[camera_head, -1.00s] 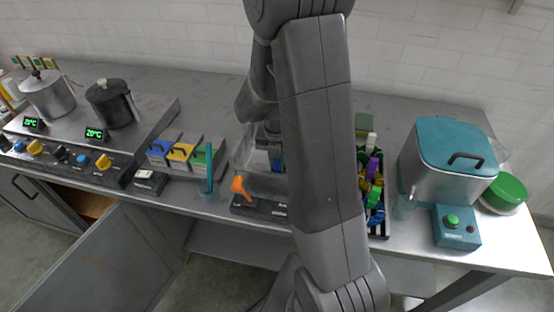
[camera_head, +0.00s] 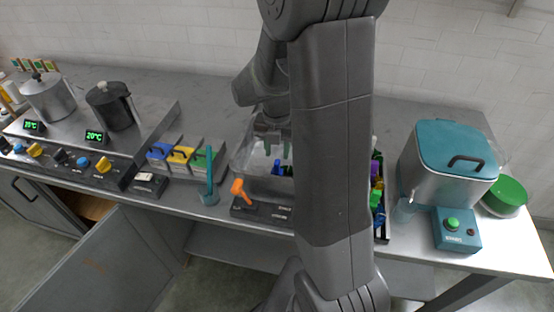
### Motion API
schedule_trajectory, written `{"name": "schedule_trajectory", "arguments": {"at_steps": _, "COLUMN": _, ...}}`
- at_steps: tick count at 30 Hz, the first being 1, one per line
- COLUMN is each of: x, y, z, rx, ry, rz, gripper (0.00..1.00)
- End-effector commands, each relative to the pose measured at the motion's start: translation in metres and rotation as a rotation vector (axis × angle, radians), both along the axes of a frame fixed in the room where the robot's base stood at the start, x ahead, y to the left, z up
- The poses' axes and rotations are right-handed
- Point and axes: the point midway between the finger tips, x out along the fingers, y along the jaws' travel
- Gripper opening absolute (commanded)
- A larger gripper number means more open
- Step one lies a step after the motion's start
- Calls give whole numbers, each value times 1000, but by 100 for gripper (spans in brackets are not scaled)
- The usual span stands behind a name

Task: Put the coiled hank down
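My gripper (camera_head: 276,149) hangs over a clear-walled tub (camera_head: 240,158) at the middle of the bench. Its two fingers point down and stand apart, with nothing seen between them. A small blue thing (camera_head: 277,168) shows low in the tub below the fingers; it may be the coiled hank, but it is too small to tell. Colourful skeins or clips (camera_head: 377,185) lie in a dark tray (camera_head: 384,236) right of my arm. My arm hides part of the tub and most of the tray.
An orange-handled control box (camera_head: 240,190) stands before the tub. Left are blue, yellow and green-handled boxes (camera_head: 181,155), a teal upright tool (camera_head: 209,178) and two pots (camera_head: 112,105). Right is a teal-lidded vat (camera_head: 450,160) with a green-button box (camera_head: 457,229) and a green-topped bowl (camera_head: 504,193).

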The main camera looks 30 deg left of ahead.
Motion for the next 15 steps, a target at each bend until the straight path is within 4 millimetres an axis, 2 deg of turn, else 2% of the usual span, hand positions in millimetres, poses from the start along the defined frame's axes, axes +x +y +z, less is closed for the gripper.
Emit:
{"name": "schedule_trajectory", "arguments": {"at_steps": 1, "x": 1, "y": 1, "z": 12, "rx": 5, "ry": -4, "rz": 0, "gripper": 36}}
{"name": "schedule_trajectory", "arguments": {"at_steps": 6, "x": 0, "y": 1, "z": 43, "rx": 4, "ry": -3, "rz": 0, "gripper": 36}}
{"name": "schedule_trajectory", "arguments": {"at_steps": 10, "x": 0, "y": 0, "z": 57, "rx": 1, "ry": -2, "rz": 0, "gripper": 36}}
{"name": "schedule_trajectory", "arguments": {"at_steps": 15, "x": 0, "y": 0, "z": 64, "rx": 0, "ry": 0, "rz": 0, "gripper": 36}}
